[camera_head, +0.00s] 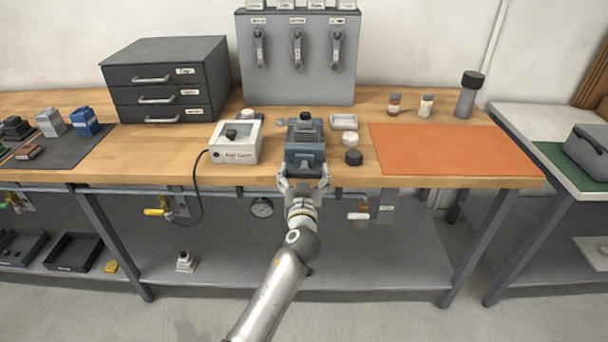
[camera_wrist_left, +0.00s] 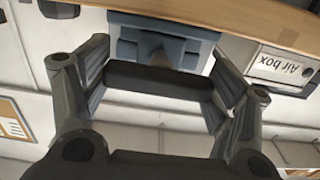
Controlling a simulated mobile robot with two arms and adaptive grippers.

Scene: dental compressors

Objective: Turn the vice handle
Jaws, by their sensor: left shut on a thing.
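The blue-grey vice (camera_head: 305,150) stands at the front edge of the wooden workbench, with a dark round piece on top. My left gripper (camera_head: 302,183) is at the front of the vice, its arm coming up from below. In the left wrist view, the gripper's fingers (camera_wrist_left: 158,88) are on either side of a dark horizontal bar, the vice handle (camera_wrist_left: 160,83), and are shut on it. The blue vice body (camera_wrist_left: 160,45) shows just behind the bar. In the head view, the gripper largely hides the handle. My right gripper is not in view.
A white box with a cable (camera_head: 236,142) stands left of the vice. A small tray (camera_head: 344,122) and a black knob (camera_head: 353,157) are close on its right. An orange mat (camera_head: 440,150) lies farther right, mostly clear. A gauge (camera_head: 262,208) hangs under the bench edge.

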